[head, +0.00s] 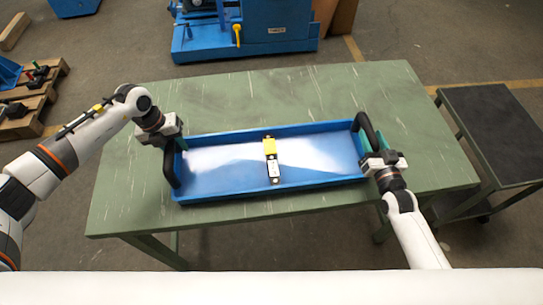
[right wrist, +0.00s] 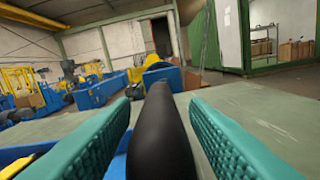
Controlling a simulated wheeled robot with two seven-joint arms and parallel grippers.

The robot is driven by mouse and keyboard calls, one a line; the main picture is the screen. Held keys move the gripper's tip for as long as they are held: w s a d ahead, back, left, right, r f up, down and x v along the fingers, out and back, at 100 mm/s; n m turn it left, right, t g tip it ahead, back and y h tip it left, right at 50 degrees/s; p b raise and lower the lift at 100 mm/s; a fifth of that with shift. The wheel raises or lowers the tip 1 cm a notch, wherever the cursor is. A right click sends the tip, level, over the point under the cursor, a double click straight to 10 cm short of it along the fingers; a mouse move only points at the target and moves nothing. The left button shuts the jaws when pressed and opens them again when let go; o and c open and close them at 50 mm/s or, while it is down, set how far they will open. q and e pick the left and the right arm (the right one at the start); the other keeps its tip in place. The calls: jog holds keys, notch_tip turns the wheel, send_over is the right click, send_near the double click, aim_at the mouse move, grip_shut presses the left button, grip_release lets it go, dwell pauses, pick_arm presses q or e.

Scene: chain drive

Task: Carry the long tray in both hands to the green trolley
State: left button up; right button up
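The long blue tray (head: 215,192) lies on the green table, with an upright black handle at each end. My left gripper (head: 172,142) is at the left handle (head: 169,168); its fingers are too small and hidden to judge. My right gripper (head: 384,160) is at the right handle (head: 366,128). In the right wrist view its teal fingers (right wrist: 165,125) stand apart on either side of the black handle (right wrist: 162,140), with a gap showing at the left. The trolley (head: 492,125), with a dark top and green frame, stands to the right of the table.
A yellow, black and white device (head: 271,162) lies across the middle of the tray. The green table (head: 300,90) is clear behind the tray. A blue machine (head: 250,30) stands beyond it, and a wooden pallet (head: 35,105) lies on the floor at left.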

pick_arm(q)
grip_shut()
pick_arm(e)
grip_shut()
dwell(0.9)
pick_arm(q)
jog(key=shift+w+r, duration=0.25)
jog(key=shift+r, duration=0.05)
pick_arm(e)
jog(key=shift+w+r, duration=0.2)
jog(key=shift+r, duration=0.1)
